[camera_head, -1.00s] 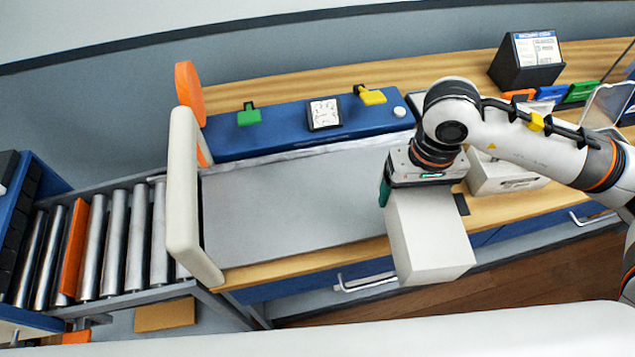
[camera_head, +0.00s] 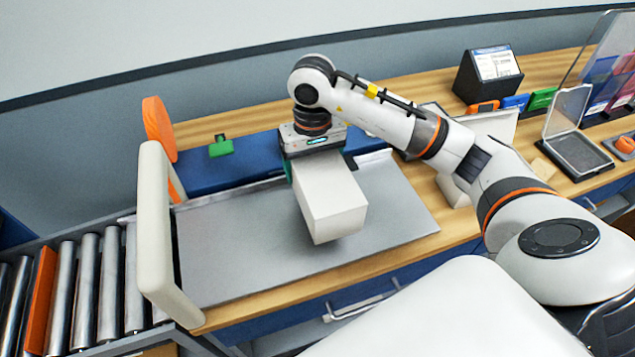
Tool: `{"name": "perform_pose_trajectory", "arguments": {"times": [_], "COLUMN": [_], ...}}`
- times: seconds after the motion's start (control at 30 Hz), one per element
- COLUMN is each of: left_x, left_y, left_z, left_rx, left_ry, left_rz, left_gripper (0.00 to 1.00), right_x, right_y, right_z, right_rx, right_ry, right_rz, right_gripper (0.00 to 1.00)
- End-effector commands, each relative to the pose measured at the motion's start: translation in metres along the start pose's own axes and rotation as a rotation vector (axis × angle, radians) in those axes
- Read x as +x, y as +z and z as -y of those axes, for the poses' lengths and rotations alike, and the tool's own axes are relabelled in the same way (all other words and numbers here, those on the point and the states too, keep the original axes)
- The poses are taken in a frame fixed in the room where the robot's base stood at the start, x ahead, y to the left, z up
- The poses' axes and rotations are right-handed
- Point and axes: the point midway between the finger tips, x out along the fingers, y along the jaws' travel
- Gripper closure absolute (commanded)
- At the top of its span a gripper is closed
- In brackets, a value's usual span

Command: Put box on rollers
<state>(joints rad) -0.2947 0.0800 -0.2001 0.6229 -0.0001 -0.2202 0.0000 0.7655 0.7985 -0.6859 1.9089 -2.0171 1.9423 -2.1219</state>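A white box (camera_head: 330,199) hangs under my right gripper (camera_head: 312,150), above the grey metal plate (camera_head: 225,245) on the counter. The gripper is at the box's upper back end, and its fingers are mostly hidden behind the box. The box is held up by it, slightly tilted in the picture. The rollers (camera_head: 83,290) are at the lower left, silver cylinders in a grey frame, with an orange bar (camera_head: 40,300) among them. My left gripper is not in view.
A cream upright panel (camera_head: 158,235) stands between the plate and the rollers. A blue console (camera_head: 220,172) with a green tab (camera_head: 221,147) lies behind the plate. A black display stand (camera_head: 488,75) and an open case (camera_head: 575,140) are at right.

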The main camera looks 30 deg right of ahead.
Motion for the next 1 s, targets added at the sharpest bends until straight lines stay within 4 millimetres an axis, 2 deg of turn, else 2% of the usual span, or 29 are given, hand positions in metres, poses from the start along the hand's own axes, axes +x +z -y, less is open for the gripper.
{"name": "perform_pose_trajectory", "arguments": {"times": [0.03, 0.5, 0.9, 0.93, 1.0], "left_x": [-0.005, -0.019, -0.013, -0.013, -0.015], "left_y": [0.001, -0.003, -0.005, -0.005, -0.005], "left_z": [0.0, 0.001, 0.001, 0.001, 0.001], "left_rx": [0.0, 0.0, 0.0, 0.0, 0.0], "left_ry": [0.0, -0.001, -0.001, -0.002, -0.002], "left_rz": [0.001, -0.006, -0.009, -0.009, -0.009], "left_gripper": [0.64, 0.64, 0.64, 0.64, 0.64], "right_x": [0.007, 0.062, 0.069, 0.069, 0.067], "right_y": [-0.001, 0.0, 0.0, 0.0, 0.0], "right_z": [0.0, 0.0, 0.0, 0.0, 0.0], "right_rx": [0.001, 0.0, -0.001, -0.001, -0.001], "right_ry": [0.0, 0.001, 0.0, 0.0, 0.0], "right_rz": [-0.005, 0.0, 0.003, 0.003, 0.002], "right_gripper": [0.41, 0.41, 0.41, 0.14, 0.03]}}
